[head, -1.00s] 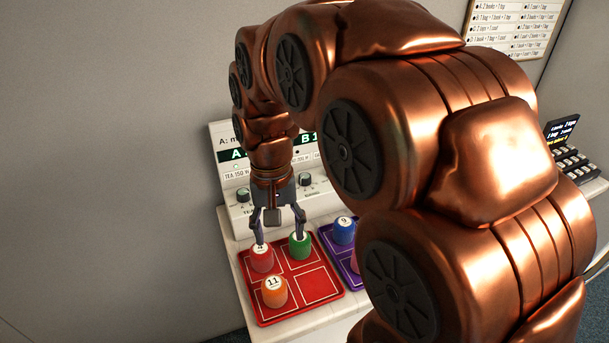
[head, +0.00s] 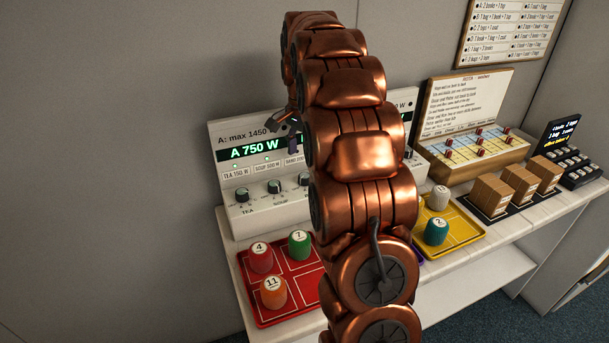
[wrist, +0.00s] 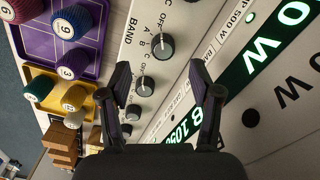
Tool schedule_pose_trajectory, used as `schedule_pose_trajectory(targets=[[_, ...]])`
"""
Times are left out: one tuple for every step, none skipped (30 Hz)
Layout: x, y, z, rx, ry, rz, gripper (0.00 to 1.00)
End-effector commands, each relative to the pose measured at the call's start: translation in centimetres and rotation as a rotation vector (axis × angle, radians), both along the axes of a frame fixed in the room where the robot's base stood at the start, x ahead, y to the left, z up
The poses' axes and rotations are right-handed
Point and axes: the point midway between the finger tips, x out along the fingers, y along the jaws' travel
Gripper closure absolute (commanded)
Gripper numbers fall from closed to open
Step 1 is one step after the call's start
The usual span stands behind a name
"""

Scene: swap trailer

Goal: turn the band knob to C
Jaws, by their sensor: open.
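The band knob (wrist: 160,46) is a dark round knob on the white panel, with the word BAND printed beside it in the wrist view. Small letters and OFF marks surround the knobs; I cannot read where its pointer stands. My gripper (wrist: 160,68) is open and empty in front of the panel, its two fingertips apart, with the band knob beyond them in the picture. A second dark knob (wrist: 146,84) lies nearer, beside the left finger. In the head view my gripper (head: 287,122) shows only partly at the panel's face, and my arm hides the band knob.
The panel's display (head: 257,148) reads A 750 W. A red tray (head: 301,267) with several numbered spools stands below it. In the wrist view a purple tray (wrist: 94,17) and a yellow tray (wrist: 45,73) with spools lie to the left. Brown boxes (head: 492,195) stand at right.

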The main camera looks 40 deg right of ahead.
Motion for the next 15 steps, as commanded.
schedule_pose_trajectory(targets=[[0.3, -0.5, -0.3, 0.0, 0.0, -0.017, 0.36], [0.3, -0.7, -0.3, 0.0, 0.0, -0.024, 0.36], [0.4, -0.9, -0.4, -0.001, -0.001, -0.031, 0.36], [0.5, -1.1, -0.4, -0.001, -0.002, -0.036, 0.36], [0.5, -1.1, -0.5, -0.002, -0.003, -0.038, 0.36], [0.6, -1.2, -0.6, -0.002, -0.003, -0.041, 0.36], [0.6, -1.2, -0.8, -0.002, -0.003, -0.041, 0.36], [0.6, -1.2, -0.9, -0.002, -0.003, -0.041, 0.36], [0.6, -1.2, -1.2, -0.002, -0.003, -0.041, 0.36], [0.6, -1.2, -1.5, -0.002, -0.003, -0.041, 0.36], [0.6, -1.2, -1.7, -0.002, -0.003, -0.04, 0.36], [0.5, -1.1, -2.2, -0.002, -0.002, -0.04, 0.36], [0.5, -1.1, -2.5, -0.001, -0.002, -0.04, 0.36], [0.5, -1.1, -2.9, -0.001, -0.001, -0.04, 0.36], [0.5, -1.1, -3.4, -0.001, -0.001, -0.04, 0.36]])
